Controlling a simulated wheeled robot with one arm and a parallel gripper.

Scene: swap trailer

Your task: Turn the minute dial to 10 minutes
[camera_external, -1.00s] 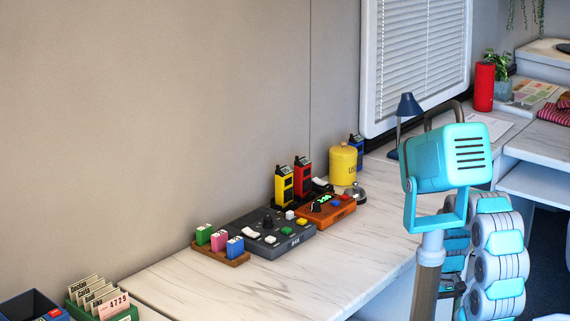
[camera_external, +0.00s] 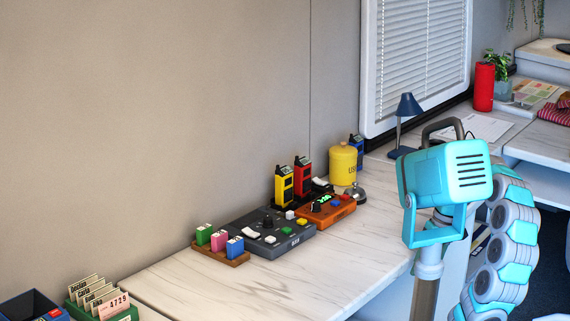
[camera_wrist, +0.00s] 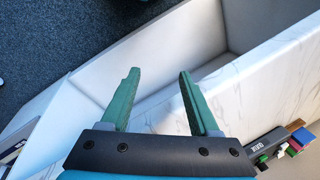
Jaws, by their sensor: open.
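Two control boxes with black knobs stand on the marble desk. The orange box (camera_external: 338,213) has a green lit display and a black dial (camera_external: 316,207) at its left. The dark grey box (camera_external: 285,246) has a larger black knob (camera_external: 267,221). I cannot read which dial is for minutes. My gripper (camera_wrist: 159,75) is open and empty in the wrist view, with green fingers pointing at carpet and the desk's white side panels. In the external view my gripper is hidden.
Colored blocks on a wooden tray (camera_external: 236,262) stand left of the grey box. Yellow and red radios (camera_external: 302,180), a yellow canister (camera_external: 343,164), a bell (camera_external: 356,193) and a blue lamp (camera_external: 407,106) stand behind and right. The front desk top (camera_external: 250,292) is clear.

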